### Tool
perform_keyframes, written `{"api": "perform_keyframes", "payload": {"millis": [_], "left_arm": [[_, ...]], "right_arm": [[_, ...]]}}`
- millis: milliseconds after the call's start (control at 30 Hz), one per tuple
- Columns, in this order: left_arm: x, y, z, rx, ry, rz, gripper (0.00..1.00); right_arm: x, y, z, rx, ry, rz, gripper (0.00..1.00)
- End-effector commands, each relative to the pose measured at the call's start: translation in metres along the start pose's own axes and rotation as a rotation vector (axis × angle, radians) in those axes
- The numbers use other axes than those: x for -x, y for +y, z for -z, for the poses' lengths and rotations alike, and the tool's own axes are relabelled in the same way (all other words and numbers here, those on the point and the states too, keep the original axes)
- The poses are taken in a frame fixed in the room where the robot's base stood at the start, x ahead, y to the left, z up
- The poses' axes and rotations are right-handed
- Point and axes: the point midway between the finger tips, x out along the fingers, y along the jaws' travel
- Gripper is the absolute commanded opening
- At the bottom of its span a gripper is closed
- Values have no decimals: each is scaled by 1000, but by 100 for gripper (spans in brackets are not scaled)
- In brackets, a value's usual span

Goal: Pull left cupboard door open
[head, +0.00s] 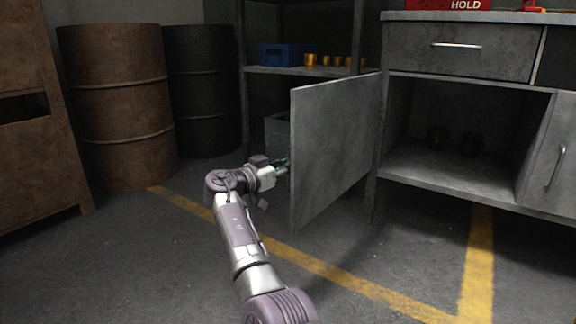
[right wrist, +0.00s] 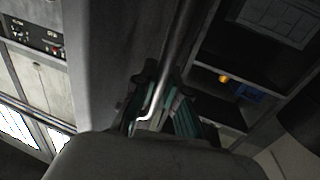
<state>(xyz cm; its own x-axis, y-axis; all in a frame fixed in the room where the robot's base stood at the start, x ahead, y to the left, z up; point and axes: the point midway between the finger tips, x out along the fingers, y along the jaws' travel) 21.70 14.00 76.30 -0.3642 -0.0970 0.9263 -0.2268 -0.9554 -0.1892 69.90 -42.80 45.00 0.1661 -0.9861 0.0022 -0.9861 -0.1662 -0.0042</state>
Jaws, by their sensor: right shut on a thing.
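The left cupboard door (head: 335,145) is a grey metal panel. It stands swung wide open from its hinge side beside the cupboard opening (head: 450,165). In the right wrist view the door (right wrist: 98,60) shows beside its bar handle (right wrist: 178,50). My right gripper (right wrist: 160,105) is shut on the bent lower end of this handle. In the head view my right gripper (head: 282,166) is at the door's free edge, its tips partly hidden by the door. The handle is hidden in the head view. My left gripper is not in view.
Dark cups (head: 470,143) stand inside the cupboard. The right door (head: 556,160) has its own handle. Behind the open door is a shelf rack (head: 282,71) with a blue bin (head: 280,54) and brass pieces. Barrels (head: 118,105) stand at left. The front floor is clear.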

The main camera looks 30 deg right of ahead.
Motion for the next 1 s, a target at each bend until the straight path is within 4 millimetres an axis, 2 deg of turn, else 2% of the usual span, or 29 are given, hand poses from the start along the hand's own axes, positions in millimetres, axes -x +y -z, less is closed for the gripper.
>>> {"api": "perform_keyframes", "payload": {"millis": [67,100,267,567,667,767,1000], "left_arm": [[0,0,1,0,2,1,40],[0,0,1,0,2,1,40],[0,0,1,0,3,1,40],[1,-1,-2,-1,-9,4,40],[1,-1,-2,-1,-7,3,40],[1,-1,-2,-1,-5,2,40],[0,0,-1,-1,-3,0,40]], "right_arm": [[-3,2,0,0,-3,-5,0],[-3,2,0,0,-3,-5,12],[-3,1,0,0,-2,-3,37],[0,0,0,0,-1,0,37],[7,0,-1,1,-1,2,37],[23,0,-1,1,-1,2,37],[75,0,-1,0,-2,1,37]]}}
